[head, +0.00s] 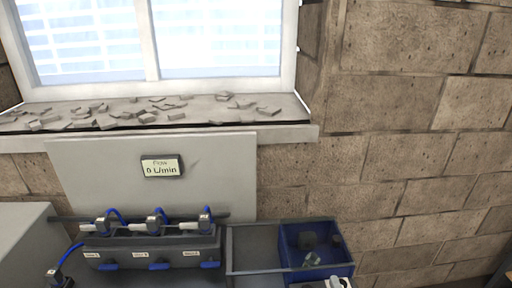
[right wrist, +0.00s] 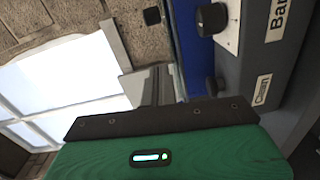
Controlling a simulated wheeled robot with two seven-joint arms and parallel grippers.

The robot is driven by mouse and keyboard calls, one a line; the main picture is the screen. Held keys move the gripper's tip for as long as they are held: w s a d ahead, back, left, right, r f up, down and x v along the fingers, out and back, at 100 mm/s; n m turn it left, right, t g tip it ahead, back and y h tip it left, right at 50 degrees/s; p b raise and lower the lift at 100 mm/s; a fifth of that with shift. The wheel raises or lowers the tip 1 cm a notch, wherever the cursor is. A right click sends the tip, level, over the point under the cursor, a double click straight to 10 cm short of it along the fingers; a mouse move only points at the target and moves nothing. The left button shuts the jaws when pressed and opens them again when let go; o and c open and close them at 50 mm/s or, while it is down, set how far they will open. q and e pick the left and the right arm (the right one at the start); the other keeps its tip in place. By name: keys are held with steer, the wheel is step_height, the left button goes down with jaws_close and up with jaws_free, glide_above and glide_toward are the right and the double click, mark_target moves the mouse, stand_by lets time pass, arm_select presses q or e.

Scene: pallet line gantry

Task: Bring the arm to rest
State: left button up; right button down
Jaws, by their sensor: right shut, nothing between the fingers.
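My left gripper is not in view. No held object shows.
A dark manifold (head: 150,251) with several blue-hosed fittings stands below a grey panel whose display (head: 162,166) reads "0 L/min". A window sill (head: 155,113) holds loose rubble. A grey box with black knobs (right wrist: 211,18) is close right of the fingers in the wrist view.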

steer(key=s+d+f+m+g+h, duration=0.3)
steer(key=s+d+f+m+g, duration=0.3)
steer(key=m, duration=0.4)
steer(key=s+a+f+m+g+y, duration=0.2)
steer(key=s+a+m+g, duration=0.15)
steer(key=s, duration=0.35)
steer(key=s+a+f+m+g+y, duration=0.1)
steer(key=s+a+m+g+y, duration=0.15)
steer(key=s+g, duration=0.4)
step_height(320, 180, down, 32)
steer(key=s+n, duration=0.1)
steer(key=s, duration=0.1)
steer(key=s+d+f, duration=0.1)
steer(key=s+f, duration=0.8)
steer(key=s+d+f+h, duration=0.1)
steer(key=s+d+f, duration=0.1)
steer(key=s+f, duration=0.7)
steer(key=shift+s+d+f+g, duration=0.25)
steer(key=shift+s+g, duration=0.05)
steer(key=shift+s, duration=0.1)
